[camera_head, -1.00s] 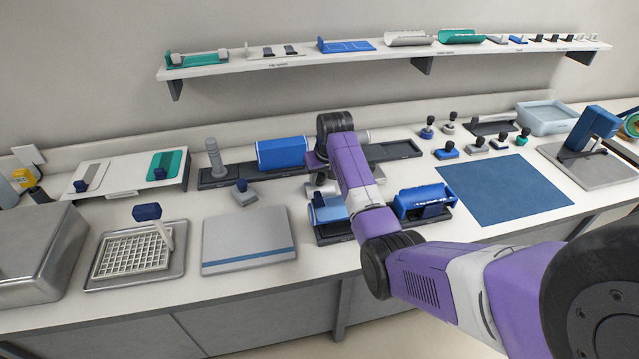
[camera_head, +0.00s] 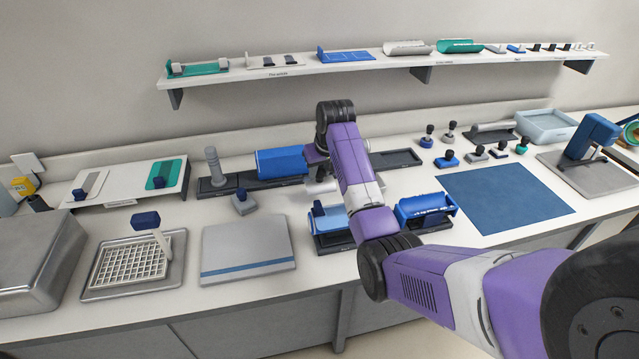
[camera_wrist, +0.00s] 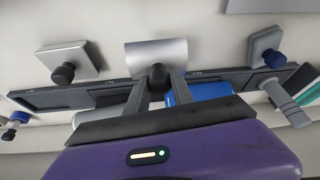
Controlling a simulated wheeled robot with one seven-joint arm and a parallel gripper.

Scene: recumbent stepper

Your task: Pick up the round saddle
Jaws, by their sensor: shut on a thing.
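The round saddle, a curved silver piece (camera_wrist: 157,52) with a dark knob, is in the upper middle of the wrist view. My gripper (camera_wrist: 158,84) has its two fingers on either side of the knob and is shut on it. The saddle's curved plate appears beyond the fingertips, above the dark rack in that view. In the head view, part of a silver piece (camera_head: 320,187) shows beside my purple forearm. The arm hides most of the gripper and the grip there.
A long dark rack (camera_head: 408,158) holds a blue cylinder (camera_head: 281,161) and a grey post. Blue cradles (camera_head: 424,210) stand in front. The blue mat (camera_head: 505,198) at right is clear.

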